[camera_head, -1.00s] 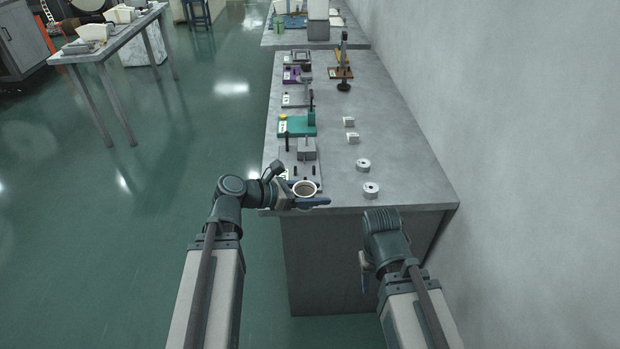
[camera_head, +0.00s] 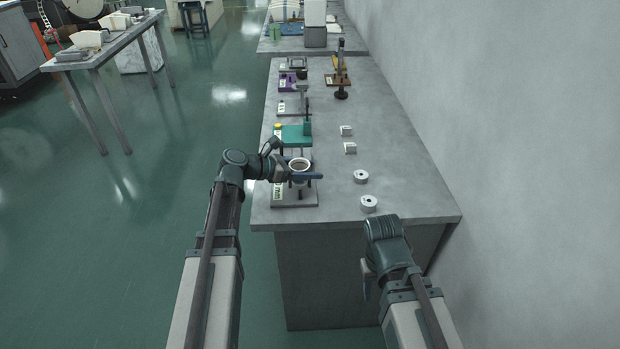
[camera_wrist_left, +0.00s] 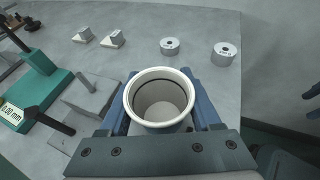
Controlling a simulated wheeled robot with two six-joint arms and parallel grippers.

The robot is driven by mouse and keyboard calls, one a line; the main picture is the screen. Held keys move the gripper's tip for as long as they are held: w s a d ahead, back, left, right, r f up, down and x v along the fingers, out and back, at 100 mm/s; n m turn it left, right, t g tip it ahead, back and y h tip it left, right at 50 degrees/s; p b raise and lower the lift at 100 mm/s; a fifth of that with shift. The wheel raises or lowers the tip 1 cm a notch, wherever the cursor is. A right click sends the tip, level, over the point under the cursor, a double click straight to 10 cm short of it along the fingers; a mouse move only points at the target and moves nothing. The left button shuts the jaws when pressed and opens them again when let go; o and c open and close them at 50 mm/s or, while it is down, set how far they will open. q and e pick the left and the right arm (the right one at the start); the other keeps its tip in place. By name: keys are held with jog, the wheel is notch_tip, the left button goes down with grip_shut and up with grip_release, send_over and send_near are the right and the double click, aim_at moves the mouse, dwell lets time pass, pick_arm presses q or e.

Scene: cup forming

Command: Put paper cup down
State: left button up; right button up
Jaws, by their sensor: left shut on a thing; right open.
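A white paper cup (camera_head: 299,163) with its open mouth facing up is between the fingers of my left gripper (camera_head: 300,176). In the left wrist view the cup (camera_wrist_left: 160,97) is upright, with a blue finger on each side, and its inside looks empty. I cannot tell the gap between the cup's bottom and what lies below. My right gripper (camera_head: 367,280) is empty and off the table's near edge, partly hidden by its arm.
A grey fixture base (camera_head: 290,199) lies under the left gripper, with a green fixture (camera_head: 294,134) behind it. Two ring-shaped weights (camera_head: 369,203) and (camera_head: 361,176) and two small blocks (camera_head: 349,148) stand to the right. The right side of the table is clear up to the wall.

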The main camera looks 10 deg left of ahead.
aim_at(309, 188)
pick_arm(q)
jog(key=shift+f+b, duration=1.7)
jog(key=shift+f, duration=0.05)
jog(key=shift+s, duration=0.1)
jog(key=shift+f+b, duration=0.25)
jog(key=shift+b, duration=0.05)
jog(key=o, duration=1.3)
jog(key=shift+r, duration=0.1)
